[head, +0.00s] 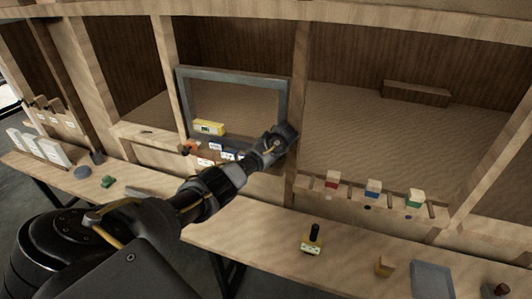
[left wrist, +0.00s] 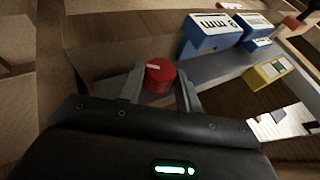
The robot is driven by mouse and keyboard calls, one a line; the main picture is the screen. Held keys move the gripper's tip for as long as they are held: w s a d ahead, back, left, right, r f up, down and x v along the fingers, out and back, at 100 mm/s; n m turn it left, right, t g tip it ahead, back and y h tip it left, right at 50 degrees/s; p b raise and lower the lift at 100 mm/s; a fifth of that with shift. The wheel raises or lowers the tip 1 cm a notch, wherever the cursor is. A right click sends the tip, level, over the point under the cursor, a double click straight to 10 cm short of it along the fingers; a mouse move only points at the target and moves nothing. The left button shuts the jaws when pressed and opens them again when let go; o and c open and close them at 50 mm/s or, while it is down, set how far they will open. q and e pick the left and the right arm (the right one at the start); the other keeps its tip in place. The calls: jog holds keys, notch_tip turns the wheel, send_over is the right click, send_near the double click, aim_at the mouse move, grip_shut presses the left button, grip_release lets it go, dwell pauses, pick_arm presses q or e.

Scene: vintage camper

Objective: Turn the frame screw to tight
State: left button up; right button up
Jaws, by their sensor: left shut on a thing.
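The frame screw shows in the left wrist view as a red round knob (left wrist: 161,76) with a pale line mark on its top. The knob sits at the grey frame (head: 232,73), whose lower right corner lies behind my left gripper (head: 287,134) in the head view. My left gripper's two grey fingers stand on either side of the knob and are shut on it. In the head view the knob is hidden by the gripper. The mark lies toward the left of the knob in the left wrist view; no tight label is readable. My right gripper is not in view.
Blue blocks (left wrist: 207,36) with labels and a yellow block (head: 209,128) are near the frame's lower edge. A rack with red, blue (head: 373,188) and green blocks is to the right. A black-handled yellow item (head: 312,240) stands on the front bench.

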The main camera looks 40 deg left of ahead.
pick_arm(q)
jog(key=o, duration=1)
jog(key=shift+c, duration=0.2)
jog(key=shift+s, duration=0.1)
jog(key=shift+f+h, duration=0.1)
jog(key=shift+h, duration=0.3)
